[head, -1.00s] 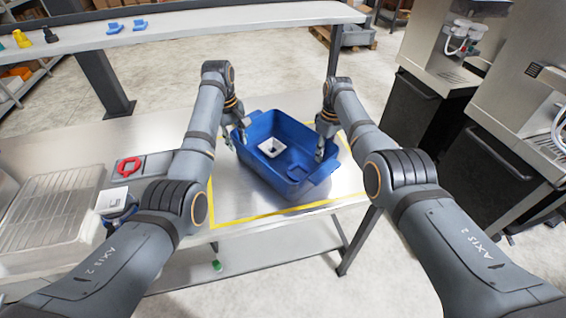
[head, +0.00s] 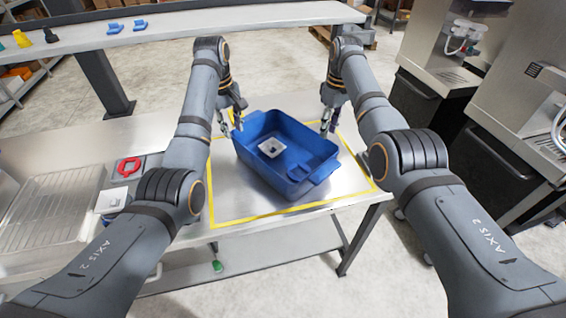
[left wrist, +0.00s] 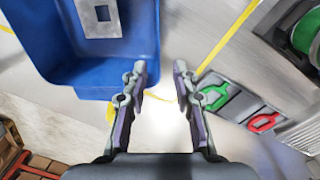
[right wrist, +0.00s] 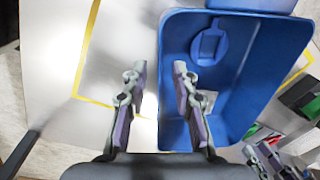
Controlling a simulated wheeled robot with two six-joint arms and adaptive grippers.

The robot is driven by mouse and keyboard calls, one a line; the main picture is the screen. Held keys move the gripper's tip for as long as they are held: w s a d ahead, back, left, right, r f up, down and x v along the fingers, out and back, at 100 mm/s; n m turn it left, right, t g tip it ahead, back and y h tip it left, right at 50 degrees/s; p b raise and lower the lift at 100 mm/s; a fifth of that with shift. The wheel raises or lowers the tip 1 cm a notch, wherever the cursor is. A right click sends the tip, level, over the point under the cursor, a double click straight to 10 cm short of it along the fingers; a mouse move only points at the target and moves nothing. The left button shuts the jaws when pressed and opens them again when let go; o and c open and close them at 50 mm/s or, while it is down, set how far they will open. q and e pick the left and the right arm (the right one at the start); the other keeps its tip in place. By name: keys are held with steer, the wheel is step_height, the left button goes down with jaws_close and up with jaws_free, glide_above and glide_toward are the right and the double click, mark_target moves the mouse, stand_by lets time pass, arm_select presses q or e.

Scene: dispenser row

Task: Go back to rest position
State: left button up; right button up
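A blue tote (head: 262,170) sits upright on the metal table, inside a yellow tape outline. A pale square piece with a dark centre (head: 271,148) lies in it. My left gripper (head: 230,122) is open and empty, just off the tote's left side. In the left wrist view its fingers (left wrist: 160,70) stand apart beside the tote (left wrist: 90,76). My right gripper (head: 331,118) is open and empty by the tote's far right side. In the right wrist view its fingers (right wrist: 159,70) are spread near the tote's wall (right wrist: 170,45), one overlapping the tote in the picture.
A raised shelf (head: 200,24) crosses the back, with small blue and yellow items. A grey holder with a red ring (head: 128,167) and a wire-rack tray (head: 50,215) lie at left. Dispenser machines (head: 450,90) stand at right. The table front is clear.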

step_height(320, 180, up, 2)
steer(key=shift+d+r, duration=0.1)
stand_by(0.4)
